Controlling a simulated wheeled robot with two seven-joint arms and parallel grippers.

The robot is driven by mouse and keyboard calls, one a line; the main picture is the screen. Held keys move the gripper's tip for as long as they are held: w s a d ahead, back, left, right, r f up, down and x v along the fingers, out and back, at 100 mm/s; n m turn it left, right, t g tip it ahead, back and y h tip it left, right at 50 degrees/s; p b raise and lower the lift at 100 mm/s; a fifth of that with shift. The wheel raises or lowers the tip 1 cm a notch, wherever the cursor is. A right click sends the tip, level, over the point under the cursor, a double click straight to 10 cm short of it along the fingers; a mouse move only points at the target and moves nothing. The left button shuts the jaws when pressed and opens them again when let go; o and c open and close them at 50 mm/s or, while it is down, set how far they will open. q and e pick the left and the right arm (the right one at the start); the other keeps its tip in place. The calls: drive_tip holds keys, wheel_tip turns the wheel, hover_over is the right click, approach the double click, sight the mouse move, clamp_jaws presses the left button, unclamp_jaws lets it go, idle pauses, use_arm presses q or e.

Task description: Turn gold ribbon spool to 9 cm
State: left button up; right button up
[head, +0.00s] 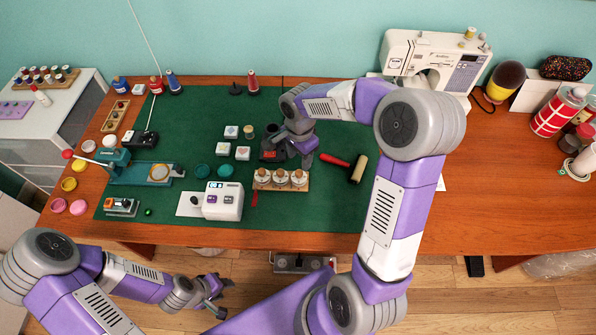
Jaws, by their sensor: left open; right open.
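A wooden rack (281,186) on the green mat holds three small round pieces with whitish sides and brownish tops. They are too small for me to tell whether one is the gold ribbon spool, and I read no length marks. My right gripper (298,152) is open and points down just behind the rack, beside a dark box with red on it (270,155). Its fingers are partly hidden by its own body, and I see nothing held. My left gripper (222,298) is open and empty, low in front of the table, over the floor.
A teal press (130,172) is further left. A hammer-like tool (357,168) lies right of the rack. A sewing machine (436,60) stands at the back right. The front right tabletop is clear.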

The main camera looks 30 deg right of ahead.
sight(299, 172)
wheel_tip(299, 172, down, 7)
drive_tip(key=shift+r+b, duration=0.1)
drive_tip(key=shift+b, duration=0.75)
drive_tip(key=shift+c, duration=0.5)
clamp_jaws()
